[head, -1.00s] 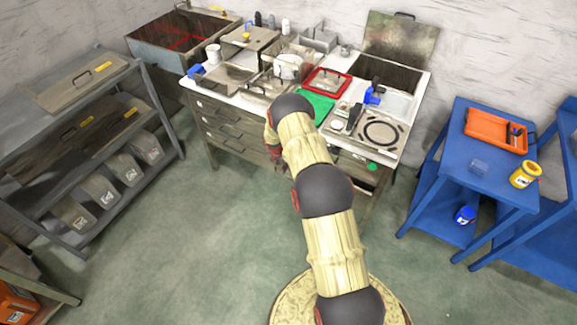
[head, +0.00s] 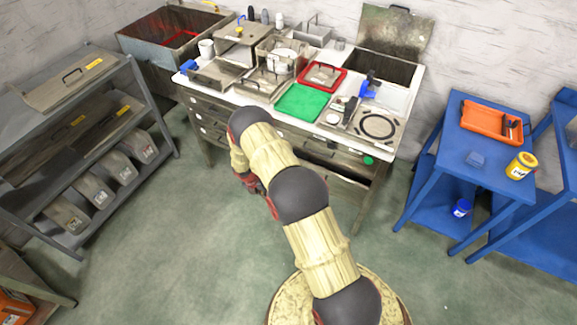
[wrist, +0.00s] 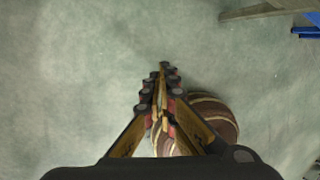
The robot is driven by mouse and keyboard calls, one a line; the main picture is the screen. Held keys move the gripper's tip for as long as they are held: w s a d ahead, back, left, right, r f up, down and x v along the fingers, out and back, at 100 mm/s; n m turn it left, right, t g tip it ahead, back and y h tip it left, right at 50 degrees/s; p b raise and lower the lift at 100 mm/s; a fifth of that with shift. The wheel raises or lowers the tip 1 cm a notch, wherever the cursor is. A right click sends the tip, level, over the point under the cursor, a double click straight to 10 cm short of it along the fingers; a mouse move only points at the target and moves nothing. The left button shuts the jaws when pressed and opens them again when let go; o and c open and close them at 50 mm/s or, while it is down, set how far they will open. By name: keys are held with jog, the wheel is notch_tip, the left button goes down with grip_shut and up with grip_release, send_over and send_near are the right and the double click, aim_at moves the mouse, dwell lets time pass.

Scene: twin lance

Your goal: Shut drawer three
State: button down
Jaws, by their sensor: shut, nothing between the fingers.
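The drawer bench (head: 215,112) stands ahead under a white worktop. A stack of drawers with handles shows on its left front. On its right front, a drawer front (head: 345,168) shows below a dark gap, and it seems to stand out a little. My arm covers the middle of the bench front. I cannot tell which drawer is number three, as no numbers are readable. My gripper (wrist: 162,75) is shut and empty in the wrist view, pointing over bare floor. In the head view it is mostly hidden by my arm, in front of the bench and apart from it.
A green tray (head: 300,103), a red tray (head: 323,76) and metal pans crowd the worktop. A grey shelf rack (head: 150,95) stands at the left. A blue table (head: 470,185) with an orange tray (head: 490,122) stands at the right. The green floor before the bench is clear.

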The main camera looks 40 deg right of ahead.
jog(key=s+d+f+n+g+h+b, duration=0.1)
jog(key=s+d+f+n+h+b, duration=0.2)
jog(key=s+f+h, duration=0.65)
jog(key=w+d+r+m+t+h, duration=0.35)
jog(key=w+r+m+t, duration=0.5)
jog(key=r, duration=0.55)
jog(key=w+d+n+b, duration=0.1)
jog(key=w+d+b, duration=0.2)
jog(key=d, duration=0.9)
jog(key=shift+w+f+h, duration=0.2)
jog(key=shift+w+h, duration=0.1)
jog(key=shift+w, duration=1.55)
jog(key=shift+d+n+t, duration=0.1)
jog(key=shift+n+t, duration=0.15)
